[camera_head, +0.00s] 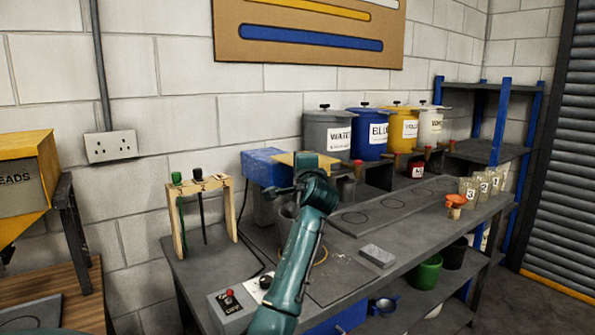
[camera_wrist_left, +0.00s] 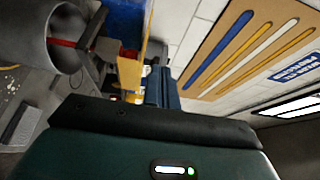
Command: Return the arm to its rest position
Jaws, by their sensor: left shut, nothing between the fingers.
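My left arm (camera_head: 300,255) rises from the bottom middle of the head view over the grey workbench (camera_head: 190,262). Its wrist is in front of the blue machine (camera_head: 262,166) with the yellow-tan plate on top. The fingertips are hard to make out there. In the left wrist view, my left gripper (camera_wrist_left: 163,90) is shut and empty, with its dark blue fingers pointing away towards the wall. The machine's yellow plate edge (camera_wrist_left: 130,75) shows just left of the fingers; I cannot tell whether they touch. My right gripper is not in view.
A grey cylindrical vessel (camera_wrist_left: 50,38) is close to the gripper's left. A wooden stand (camera_head: 180,225) holds green and black-topped tools. A control box (camera_head: 230,308), grey block (camera_head: 377,256), labelled cups (camera_head: 468,190) and lidded drums (camera_head: 370,135) stand around.

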